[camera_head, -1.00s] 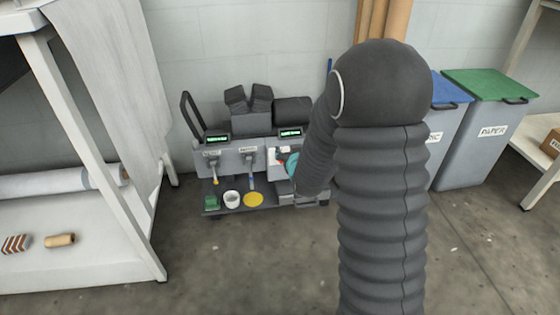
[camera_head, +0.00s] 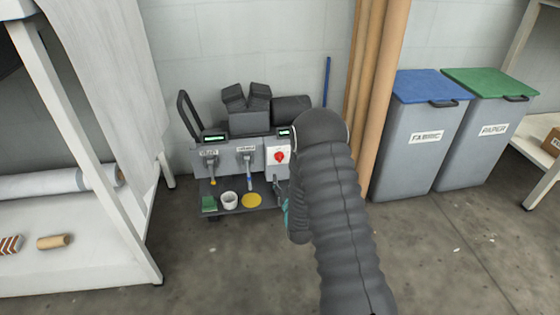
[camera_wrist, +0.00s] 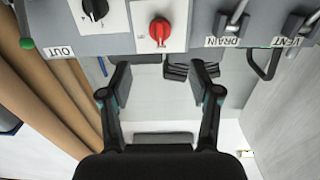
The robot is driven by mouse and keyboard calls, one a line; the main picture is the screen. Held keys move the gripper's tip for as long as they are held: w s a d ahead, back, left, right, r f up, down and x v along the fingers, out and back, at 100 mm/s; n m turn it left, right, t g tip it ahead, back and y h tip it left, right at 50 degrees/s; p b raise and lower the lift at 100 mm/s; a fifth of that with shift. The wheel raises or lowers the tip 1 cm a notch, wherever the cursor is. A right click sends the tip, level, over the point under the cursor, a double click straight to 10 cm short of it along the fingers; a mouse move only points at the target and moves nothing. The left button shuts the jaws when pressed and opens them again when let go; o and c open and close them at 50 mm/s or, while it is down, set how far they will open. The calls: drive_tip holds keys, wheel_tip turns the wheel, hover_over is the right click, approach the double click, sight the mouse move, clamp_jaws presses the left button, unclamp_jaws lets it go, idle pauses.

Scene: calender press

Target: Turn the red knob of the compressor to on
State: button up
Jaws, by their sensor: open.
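The compressor (camera_head: 240,152) stands on a low cart against the back wall. Its red knob (camera_head: 280,156) sits on a white plate at the right of the front panel. In the wrist view the red knob (camera_wrist: 160,30) is at the top middle, beyond the fingertips. My gripper (camera_wrist: 158,75) is open and empty, its two fingers apart, with the knob lined up roughly between them but not touched. In the head view my arm hides most of the gripper. I cannot clearly read which setting the knob points at.
Beside the knob are a black knob (camera_wrist: 95,8) and DRAIN and VENT levers (camera_wrist: 235,18). A green lever (camera_wrist: 27,43) is near the OUT label. Brown rolls (camera_head: 375,100) and fabric and paper bins (camera_head: 418,140) stand right. A white table (camera_head: 80,235) is left.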

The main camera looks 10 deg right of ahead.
sight(280, 159)
drive_tip(key=w, duration=1.1)
drive_tip(key=shift+b, duration=0.3)
drive_tip(key=c, duration=1.1)
